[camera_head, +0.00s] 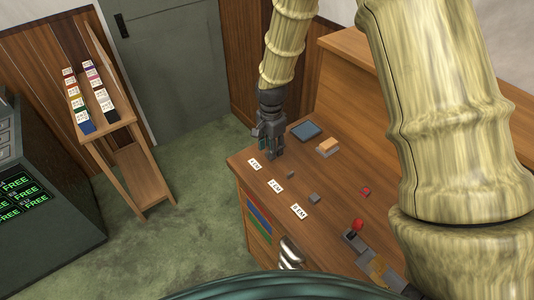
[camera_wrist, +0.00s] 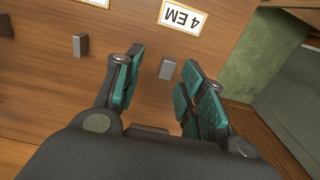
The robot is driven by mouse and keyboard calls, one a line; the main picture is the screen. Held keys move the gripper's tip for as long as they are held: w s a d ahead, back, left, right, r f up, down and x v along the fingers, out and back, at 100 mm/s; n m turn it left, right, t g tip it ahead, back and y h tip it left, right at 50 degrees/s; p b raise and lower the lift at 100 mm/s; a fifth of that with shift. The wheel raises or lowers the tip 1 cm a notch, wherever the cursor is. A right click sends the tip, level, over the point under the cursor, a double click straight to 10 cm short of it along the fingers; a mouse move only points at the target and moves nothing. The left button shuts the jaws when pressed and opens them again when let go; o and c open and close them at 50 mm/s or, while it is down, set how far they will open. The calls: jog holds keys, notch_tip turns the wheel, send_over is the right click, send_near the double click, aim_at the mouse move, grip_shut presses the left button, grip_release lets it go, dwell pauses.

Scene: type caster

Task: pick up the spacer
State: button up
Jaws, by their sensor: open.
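A small grey block, which looks like a spacer (camera_wrist: 167,69), stands on the wooden desk in the wrist view, between and just beyond my fingertips. It appears hidden behind my gripper in the head view. My gripper (camera_head: 273,153) points down over the desk's far left corner. It is open and empty, with teal finger pads in the wrist view (camera_wrist: 162,64). A second small grey block (camera_wrist: 80,45) lies to the left in the wrist view. In the head view, small grey blocks (camera_head: 290,174) and (camera_head: 314,198) show beside the white cards.
A card reading 4 EM (camera_wrist: 183,17) lies beyond the near block. Other cards (camera_head: 275,186) line the desk's left edge. A blue-grey pad (camera_head: 306,131), an orange-topped block (camera_head: 327,146) and a red piece (camera_head: 365,191) lie to the right. A red-knobbed device (camera_head: 357,226) stands nearer.

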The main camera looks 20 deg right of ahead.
jog(key=f, duration=0.1)
jog(key=w+f, duration=0.1)
jog(key=shift+a+f+p, duration=0.15)
jog(key=shift+f+p, duration=0.15)
jog(key=shift+f, duration=0.1)
jog(key=shift+s, duration=0.3)
jog(key=shift+w+f, duration=0.1)
jog(key=shift+w, duration=0.05)
jog(key=c, duration=0.3)
grip_shut()
